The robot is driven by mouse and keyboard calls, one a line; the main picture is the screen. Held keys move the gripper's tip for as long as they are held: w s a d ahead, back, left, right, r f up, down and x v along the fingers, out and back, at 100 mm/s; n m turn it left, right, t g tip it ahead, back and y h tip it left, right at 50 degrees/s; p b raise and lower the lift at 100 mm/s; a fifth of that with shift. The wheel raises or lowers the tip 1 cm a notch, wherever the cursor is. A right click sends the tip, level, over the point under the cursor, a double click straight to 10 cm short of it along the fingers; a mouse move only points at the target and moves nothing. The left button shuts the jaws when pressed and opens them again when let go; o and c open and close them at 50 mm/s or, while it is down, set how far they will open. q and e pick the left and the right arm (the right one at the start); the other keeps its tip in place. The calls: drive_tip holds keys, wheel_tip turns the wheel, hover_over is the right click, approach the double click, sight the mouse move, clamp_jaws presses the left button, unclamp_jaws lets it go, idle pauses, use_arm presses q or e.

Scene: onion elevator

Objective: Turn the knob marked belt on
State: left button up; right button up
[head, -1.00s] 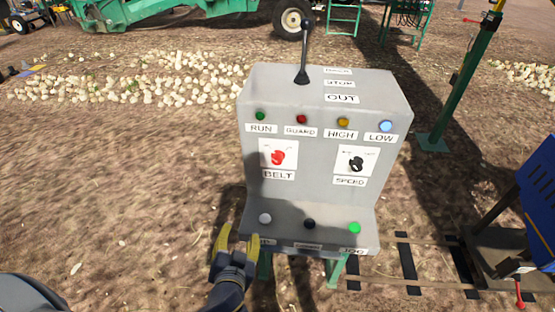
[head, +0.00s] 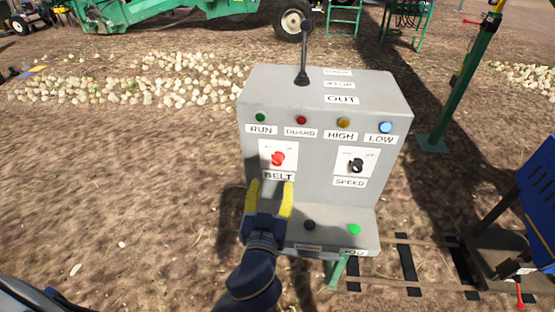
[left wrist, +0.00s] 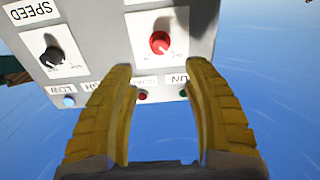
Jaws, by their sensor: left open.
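The red belt knob (head: 278,158) sits on a white plate above the label BELT on the grey control box (head: 315,185). It also shows in the left wrist view (left wrist: 159,42), upside down, beyond the fingertips. My left gripper (head: 270,186) is open, its yellow fingers just below and in front of the knob, apart from it. In the left wrist view the open gripper (left wrist: 155,75) has nothing between its fingers, and the knob appears between and beyond the tips. My right gripper is not in view.
A black speed knob (head: 357,165) is to the right. Indicator lamps run above, and a black lever (head: 304,55) stands on top. A green button (head: 354,229) and a dark button (head: 310,225) are on the lower ledge. A green post (head: 462,90) stands at right.

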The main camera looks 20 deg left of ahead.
sight(277, 162)
use_arm(q)
drive_tip(key=w, duration=0.3)
drive_tip(key=w+a, duration=0.1)
drive_tip(key=w, duration=0.7)
drive_tip(key=shift+a, duration=0.25)
drive_tip(key=shift+c, duration=0.5)
clamp_jaws()
